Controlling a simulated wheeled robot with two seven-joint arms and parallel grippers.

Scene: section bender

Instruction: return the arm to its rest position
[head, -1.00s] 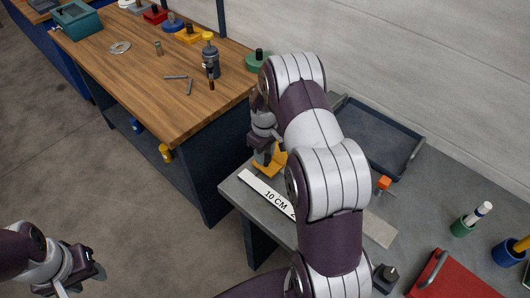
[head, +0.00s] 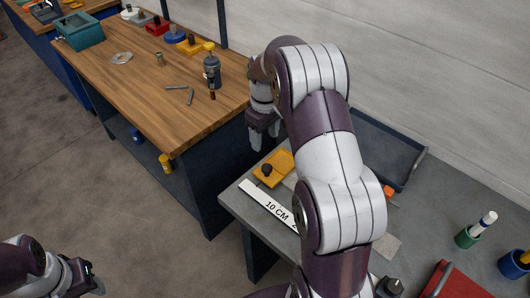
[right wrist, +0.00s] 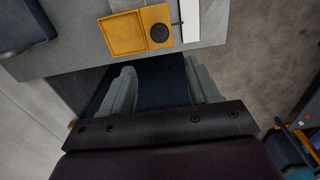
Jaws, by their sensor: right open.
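My right arm reaches up across the head view, and its gripper (head: 264,134) hangs over the gap between the wooden bench and the grey table, beyond the table's far left corner. In the right wrist view the right gripper (right wrist: 160,88) has its two fingers apart with nothing between them. My left gripper (head: 84,282) is at the bottom left of the head view, over the floor; its fingertips are too small and cut off to judge.
The grey table (head: 240,205) holds a yellow block with a black knob (head: 275,168), a white strip marked 10 CM (head: 268,204), a dark tray (head: 385,145) and a red box (head: 462,283). The wooden bench (head: 130,90) carries a bottle (head: 211,68) and several small items.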

